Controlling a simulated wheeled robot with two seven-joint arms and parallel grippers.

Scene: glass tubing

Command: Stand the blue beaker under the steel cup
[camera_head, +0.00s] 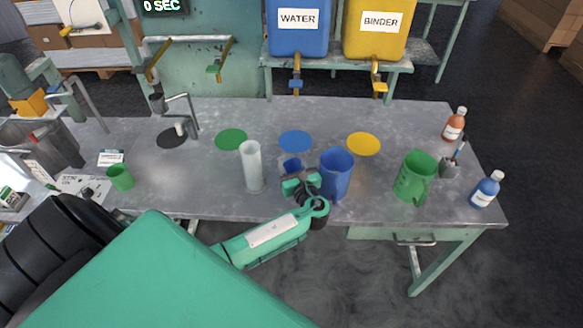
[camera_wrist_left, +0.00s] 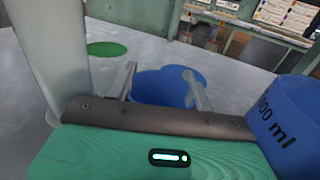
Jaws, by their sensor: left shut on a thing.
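My left gripper (camera_head: 292,174) is shut on a small blue beaker (camera_head: 291,164), near the middle of the bench. In the left wrist view the beaker (camera_wrist_left: 160,86) sits between the two fingers, with its lower part hidden by the gripper body. I cannot tell whether it touches the bench. A grey steel cup (camera_head: 157,103) is at the bent metal pipe on the left part of the bench, above and a little left of a black disc (camera_head: 171,139). My right gripper is not in view.
A tall clear cylinder (camera_head: 252,168) stands just left of my gripper, and a large blue jug (camera_head: 336,174) marked in ml stands just right. A green jug (camera_head: 414,177) is further right, a green cup (camera_head: 120,177) at left. Green (camera_head: 231,139), blue (camera_head: 296,141) and yellow (camera_head: 363,144) discs lie behind.

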